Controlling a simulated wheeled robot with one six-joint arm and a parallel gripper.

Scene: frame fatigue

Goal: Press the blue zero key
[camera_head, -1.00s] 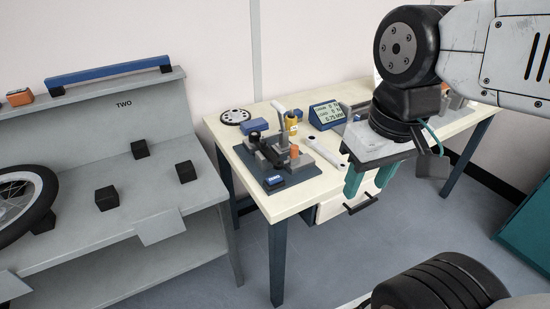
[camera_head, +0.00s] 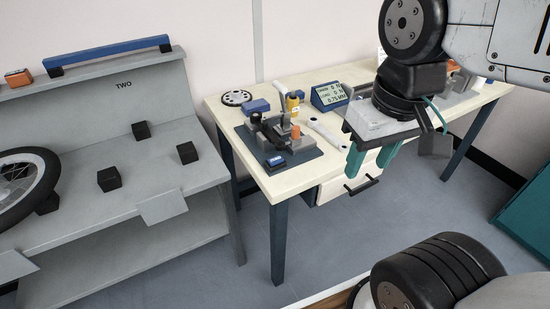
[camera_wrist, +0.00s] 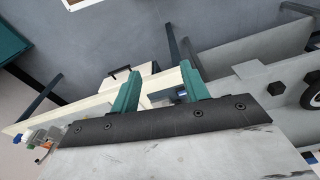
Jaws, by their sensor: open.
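The blue zero key (camera_head: 277,161) is a small blue-topped block with pale lettering too small to read surely. It sits at the front corner of a dark plate (camera_head: 305,152) on the cream workbench (camera_head: 237,132). My gripper (camera_head: 367,171) is open and empty, its two teal fingers pointing down. In the head view it appears to the right of the key, clear of it, in front of the bench. The wrist view shows both teal fingers (camera_wrist: 159,70) spread apart; a small dark blue patch between them cannot be told for sure.
A dark fixture with an orange part stands on the plate behind the key. A blue display (camera_head: 328,96), a pale wrench-like tool (camera_head: 325,131) and a blue block (camera_head: 257,106) lie nearby. A drawer with a black handle (camera_head: 362,185) hangs under the bench. A grey bench (camera_head: 90,215) stands left.

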